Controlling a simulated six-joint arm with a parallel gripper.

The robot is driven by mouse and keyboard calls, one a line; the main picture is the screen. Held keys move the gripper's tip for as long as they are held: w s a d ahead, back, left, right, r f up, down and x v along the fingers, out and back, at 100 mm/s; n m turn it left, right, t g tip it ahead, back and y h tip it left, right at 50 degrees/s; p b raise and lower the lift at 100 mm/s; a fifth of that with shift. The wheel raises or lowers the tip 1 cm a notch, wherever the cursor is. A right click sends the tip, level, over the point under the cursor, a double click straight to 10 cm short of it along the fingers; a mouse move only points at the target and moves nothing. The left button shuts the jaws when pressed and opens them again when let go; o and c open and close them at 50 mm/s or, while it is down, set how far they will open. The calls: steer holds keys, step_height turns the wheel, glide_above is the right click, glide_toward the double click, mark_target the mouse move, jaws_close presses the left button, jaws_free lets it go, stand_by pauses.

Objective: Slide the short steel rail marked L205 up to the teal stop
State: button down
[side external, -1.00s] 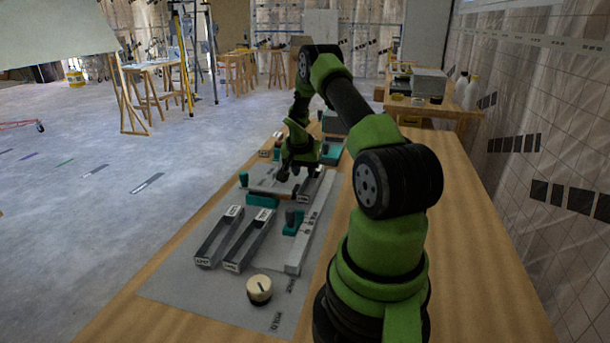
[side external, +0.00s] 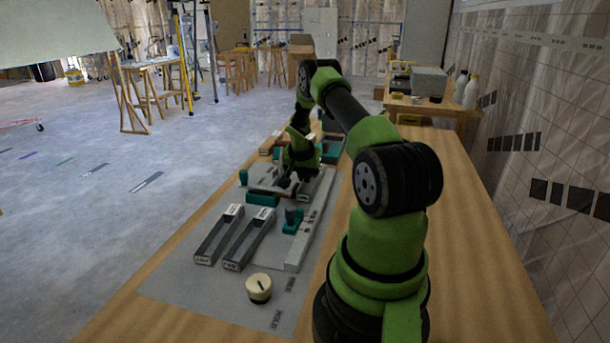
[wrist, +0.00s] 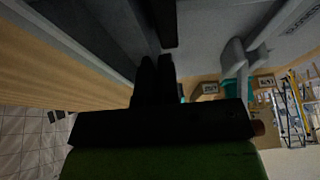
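Two open steel rails, a left one (side external: 219,234) and a right one (side external: 250,239), lie side by side on the grey mat. Their end labels are too small to read, so I cannot tell which rail is L205. Teal stop pieces show at the mat's middle (side external: 262,199) and beside the long pale bar (side external: 293,222). My gripper (side external: 297,190) is low over the far part of the mat, by a grey plate (side external: 268,180); it partly hides what lies under it. In the wrist view its dark fingers (wrist: 154,76) are close together, with nothing visible between them.
A cream knob (side external: 259,289) stands at the near end of the mat (side external: 185,284). The long pale bar (side external: 298,255) runs along the mat's right side. Wooden blocks (side external: 270,145) lie beyond my gripper. The table's right side (side external: 470,260) is clear.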

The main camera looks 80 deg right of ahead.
mark_target(297, 190)
steer(key=shift+a+f, duration=0.1)
steer(key=shift+a, duration=4.5)
steer(key=c, duration=1.3)
jaws_free()
steer(key=shift+o, duration=0.2)
steer(key=d+v, duration=0.1)
steer(key=v, duration=0.7)
steer(key=shift+r, duration=0.55)
steer(key=shift+r, duration=0.1)
